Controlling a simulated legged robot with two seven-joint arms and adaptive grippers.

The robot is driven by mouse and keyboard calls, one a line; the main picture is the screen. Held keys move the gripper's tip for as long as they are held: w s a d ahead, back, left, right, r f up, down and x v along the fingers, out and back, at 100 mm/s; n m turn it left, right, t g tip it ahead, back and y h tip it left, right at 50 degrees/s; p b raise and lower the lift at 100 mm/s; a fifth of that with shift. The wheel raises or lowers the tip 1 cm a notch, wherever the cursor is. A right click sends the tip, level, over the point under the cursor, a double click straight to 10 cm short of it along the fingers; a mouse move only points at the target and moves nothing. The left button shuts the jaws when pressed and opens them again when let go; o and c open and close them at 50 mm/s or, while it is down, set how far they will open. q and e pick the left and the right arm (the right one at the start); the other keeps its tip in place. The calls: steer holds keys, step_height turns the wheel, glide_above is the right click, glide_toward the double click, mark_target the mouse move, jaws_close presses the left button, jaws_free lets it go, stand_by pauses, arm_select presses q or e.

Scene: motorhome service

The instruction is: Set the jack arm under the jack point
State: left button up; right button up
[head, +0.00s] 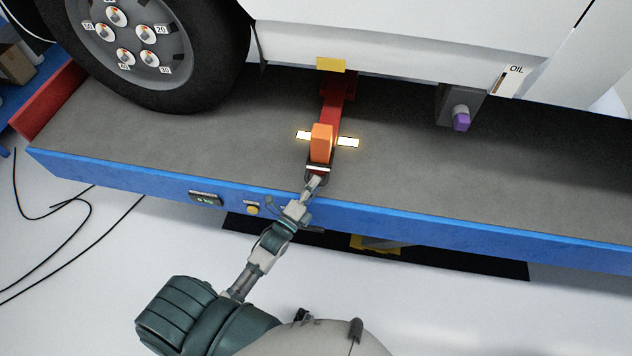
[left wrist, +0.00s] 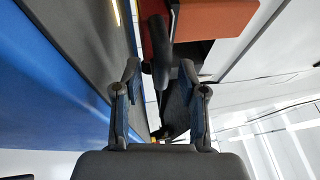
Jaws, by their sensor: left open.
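The red jack arm (head: 335,100) lies on the grey platform, its far end running under the vehicle's side below a yellow marker (head: 330,65), which looks like the jack point. An orange block (head: 321,142) stands on the near part of the jack; it also shows in the left wrist view (left wrist: 215,18). A dark handle (head: 318,171) is at the jack's near end. My left gripper (head: 315,182) is open at this handle. In the left wrist view the dark handle (left wrist: 159,55) shows between the open fingertips (left wrist: 160,72); I cannot tell whether they touch it. My right gripper is not in view.
Two glowing pale strips (head: 347,142) flank the jack on the platform. The blue platform edge (head: 450,220) runs below it. A wheel (head: 140,45) stands at left, and a purple-capped fitting (head: 461,120) hangs at right. The platform between is clear.

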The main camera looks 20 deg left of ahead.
mark_target(317, 173)
arm_select(q)
steer(key=shift+w+d+r, duration=0.1)
steer(key=shift+w, duration=0.5)
jaws_close()
steer(key=w, duration=0.2)
steer(key=w+a+b, duration=0.1)
steer(key=w, duration=0.1)
steer(key=shift+w, duration=0.3)
jaws_free()
steer(key=shift+s+a, duration=0.1)
